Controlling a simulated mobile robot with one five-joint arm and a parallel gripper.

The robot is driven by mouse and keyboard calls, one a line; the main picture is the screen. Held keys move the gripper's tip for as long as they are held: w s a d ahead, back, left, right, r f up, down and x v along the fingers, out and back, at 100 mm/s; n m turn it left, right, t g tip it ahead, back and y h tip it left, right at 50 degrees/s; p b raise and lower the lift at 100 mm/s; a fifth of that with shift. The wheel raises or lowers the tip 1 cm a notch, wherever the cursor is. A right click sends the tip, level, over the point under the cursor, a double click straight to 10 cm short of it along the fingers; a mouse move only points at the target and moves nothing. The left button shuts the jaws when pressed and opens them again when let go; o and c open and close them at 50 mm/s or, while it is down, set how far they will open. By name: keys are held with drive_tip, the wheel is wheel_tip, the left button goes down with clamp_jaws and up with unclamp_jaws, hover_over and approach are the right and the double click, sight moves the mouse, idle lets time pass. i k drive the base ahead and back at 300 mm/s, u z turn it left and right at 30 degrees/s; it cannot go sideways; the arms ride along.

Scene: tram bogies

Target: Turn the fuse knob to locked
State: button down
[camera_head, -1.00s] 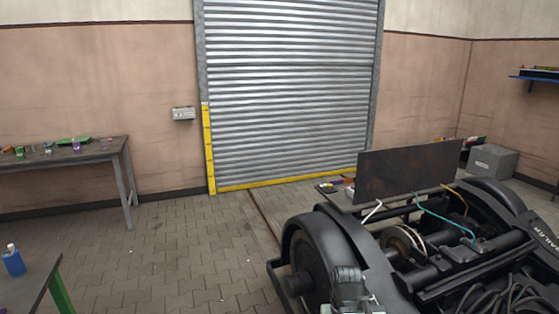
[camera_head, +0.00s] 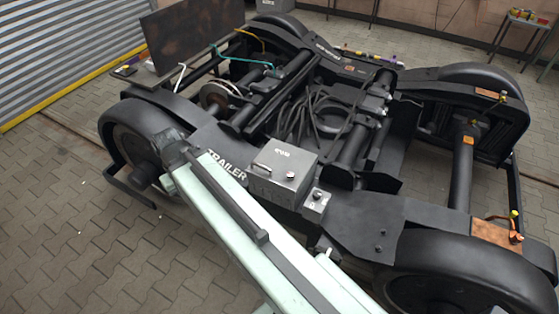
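A grey metal box (camera_head: 283,178) with white lettering sits on the bogie frame near the middle of the view. My pale green arm crosses the foreground from the bottom edge up to a dark joint at the left. My gripper does not show.
The black bogie (camera_head: 215,135) marked TRAILER fills most of the view, with wheels, cables and rods. A dark upright plate (camera_head: 195,35) stands at its far left. Paved floor (camera_head: 60,210) is clear at left. A table (camera_head: 520,30) stands at the back right.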

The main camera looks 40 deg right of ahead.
sight(290, 176)
drive_tip(key=z, duration=1.2)
